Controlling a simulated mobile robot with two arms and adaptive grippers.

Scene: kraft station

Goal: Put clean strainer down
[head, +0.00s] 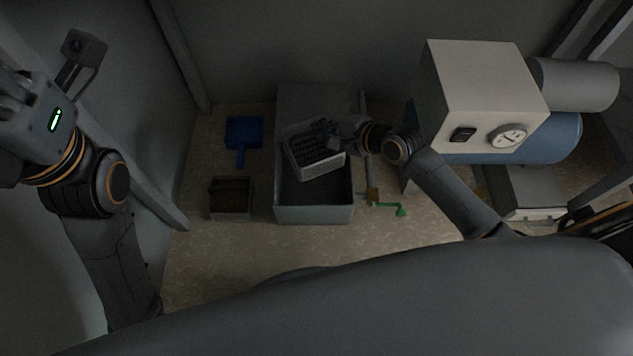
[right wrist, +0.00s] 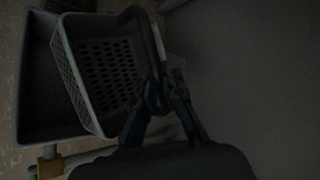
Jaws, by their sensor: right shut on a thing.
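The strainer (head: 318,165) is a light grey basket with slotted walls, held tilted over the back part of a grey open bin (head: 313,214). My right gripper (head: 331,132) is shut on its handle or rim at the back right. In the right wrist view, the strainer (right wrist: 100,75) hangs from the handle between the fingers of my right gripper (right wrist: 157,95), and the bin (right wrist: 35,85) shows beneath and to its left. Whether the strainer touches the bin cannot be told. My left arm is raised at the far left; its gripper's fingertips are not clearly shown.
A blue dustpan-like tool (head: 243,131) and a small box with dark contents (head: 231,211) lie left of the bin. A tap with a green handle (head: 398,210) stands right of it. A white machine with a gauge (head: 480,95) is at the right. The counter's front left is clear.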

